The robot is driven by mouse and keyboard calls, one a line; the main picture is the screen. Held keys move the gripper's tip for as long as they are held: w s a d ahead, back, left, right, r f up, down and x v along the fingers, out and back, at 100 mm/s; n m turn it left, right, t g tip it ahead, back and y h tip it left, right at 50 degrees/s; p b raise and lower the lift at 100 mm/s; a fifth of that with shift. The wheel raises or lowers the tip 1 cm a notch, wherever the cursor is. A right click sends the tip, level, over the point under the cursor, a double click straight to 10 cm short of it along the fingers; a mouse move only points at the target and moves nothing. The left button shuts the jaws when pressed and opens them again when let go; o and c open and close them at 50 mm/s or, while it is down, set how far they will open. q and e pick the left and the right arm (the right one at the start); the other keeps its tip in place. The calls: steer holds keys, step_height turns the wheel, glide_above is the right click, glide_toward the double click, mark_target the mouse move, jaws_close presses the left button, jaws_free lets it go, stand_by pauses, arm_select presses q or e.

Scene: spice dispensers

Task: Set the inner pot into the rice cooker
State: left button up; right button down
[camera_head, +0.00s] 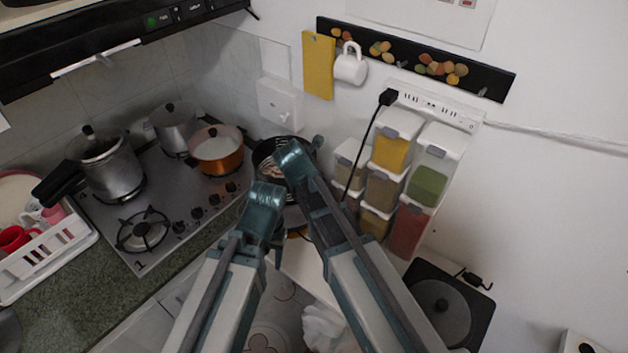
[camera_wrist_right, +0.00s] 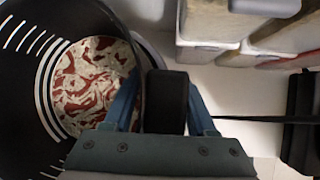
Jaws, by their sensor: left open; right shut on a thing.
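The black inner pot (camera_head: 268,150) is at the back of the counter in the head view, partly behind my arms. In the right wrist view the inner pot (camera_wrist_right: 52,75) shows pale marks on its inside wall and a red-and-white mottled bottom. My right gripper (camera_wrist_right: 165,105) is shut on the pot's dark handle (camera_wrist_right: 168,88). My left gripper (camera_head: 277,257) is open, low beside my left arm, apart from the pot; its fingertips are mostly hidden. I cannot identify the rice cooker for certain; part of the counter lies hidden behind my arms.
Stacked spice dispensers (camera_head: 385,185) stand right of the pot, close to my right arm. A stove (camera_head: 165,195) with an orange pot (camera_head: 218,150) and metal pots is at left. A black appliance (camera_head: 480,308) with a round lid is at lower right. A black cord hangs by the dispensers.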

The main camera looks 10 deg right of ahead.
steer(key=shift+f+b, duration=4.1)
steer(key=shift+c, duration=0.6)
jaws_free()
steer(key=shift+r, duration=0.1)
